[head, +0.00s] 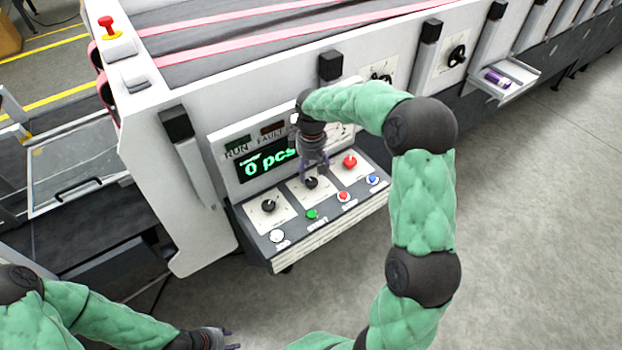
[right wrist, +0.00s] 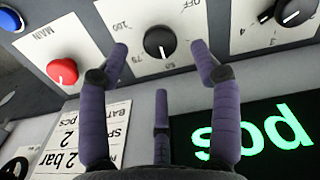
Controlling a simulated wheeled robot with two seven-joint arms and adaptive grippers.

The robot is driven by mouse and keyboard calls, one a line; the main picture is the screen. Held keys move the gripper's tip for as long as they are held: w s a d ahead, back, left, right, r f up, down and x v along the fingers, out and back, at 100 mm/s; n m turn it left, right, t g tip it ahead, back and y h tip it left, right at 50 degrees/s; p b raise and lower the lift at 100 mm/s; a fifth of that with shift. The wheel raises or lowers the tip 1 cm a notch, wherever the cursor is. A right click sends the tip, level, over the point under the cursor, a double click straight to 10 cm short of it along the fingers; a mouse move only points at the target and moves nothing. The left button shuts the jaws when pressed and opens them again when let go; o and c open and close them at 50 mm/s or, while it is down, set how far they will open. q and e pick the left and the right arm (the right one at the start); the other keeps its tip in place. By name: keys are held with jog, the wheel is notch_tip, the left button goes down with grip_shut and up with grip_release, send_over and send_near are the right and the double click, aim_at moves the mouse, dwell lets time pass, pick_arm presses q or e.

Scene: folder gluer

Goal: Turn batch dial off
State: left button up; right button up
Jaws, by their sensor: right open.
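The control panel (head: 333,205) carries a row of knobs. A black middle dial (head: 311,182) stands on a white card marked 100, 75, 50 and OFF. No name is readable on it, so I cannot confirm it is the batch dial. In the right wrist view this dial (right wrist: 160,42) has a white pointer mark toward the 50. My right gripper (head: 315,167) is open, its purple fingers spread on either side of the dial and seemingly short of contact. My left gripper (head: 231,341) is low at the bottom edge; its jaw state is unclear.
A black left dial (head: 268,206) and the red MAIN knob (head: 350,161) flank it. Several push buttons, including a green one (head: 312,214), line the panel's front. The display (head: 265,163) above reads 0 pcs. Open floor lies to the right.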

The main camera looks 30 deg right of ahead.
aim_at(311, 181)
notch_tip(311, 181, down, 5)
jog(key=shift+r, duration=0.1)
dwell(0.3)
jog(key=c, duration=1.1)
